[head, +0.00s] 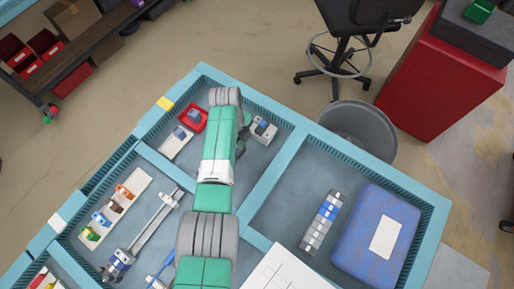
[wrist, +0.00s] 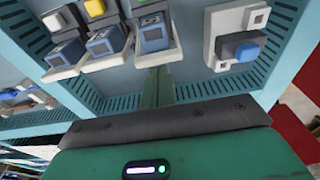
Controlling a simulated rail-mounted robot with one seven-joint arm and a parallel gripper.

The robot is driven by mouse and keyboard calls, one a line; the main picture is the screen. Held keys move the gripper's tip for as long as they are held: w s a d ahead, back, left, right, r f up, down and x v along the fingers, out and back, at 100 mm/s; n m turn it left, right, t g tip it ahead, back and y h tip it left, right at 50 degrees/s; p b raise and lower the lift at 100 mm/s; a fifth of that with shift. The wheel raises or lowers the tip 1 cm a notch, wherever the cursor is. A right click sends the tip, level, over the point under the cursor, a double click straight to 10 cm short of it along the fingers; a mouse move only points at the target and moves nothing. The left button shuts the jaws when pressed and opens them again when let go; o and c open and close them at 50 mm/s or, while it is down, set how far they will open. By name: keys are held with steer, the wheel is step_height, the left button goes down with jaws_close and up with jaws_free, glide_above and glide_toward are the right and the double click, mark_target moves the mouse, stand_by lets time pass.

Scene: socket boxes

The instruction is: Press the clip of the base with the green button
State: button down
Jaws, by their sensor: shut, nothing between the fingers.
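In the wrist view, several light bases with blue-grey clips stand in a row along the top. The left base (wrist: 65,52) has a white button, and the base beside it (wrist: 104,42) has a yellow button. A separate base (wrist: 235,38) with a blue button is at the right. My gripper (wrist: 155,88) is shut and empty, below the third base and apart from the others. In the head view my arm hides it.
The blue tray has ribbed walls (head: 405,172) and dividers. It holds a red bin (head: 193,118), a white base (head: 263,130), a strip of coloured parts (head: 115,208), a caliper-like tool (head: 150,232) and a blue box (head: 375,235). A grey bin (head: 360,125) stands outside.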

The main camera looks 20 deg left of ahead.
steer(key=shift+s+d+r+p, duration=0.1)
steer(key=shift+r+p, duration=0.7)
steer(key=a+r+p, duration=0.3)
steer(key=r+p, duration=0.2)
steer(key=r, duration=0.4)
steer(key=shift+w+r+p, duration=0.2)
steer(key=shift+w+p, duration=0.15)
steer(key=shift+w, duration=0.1)
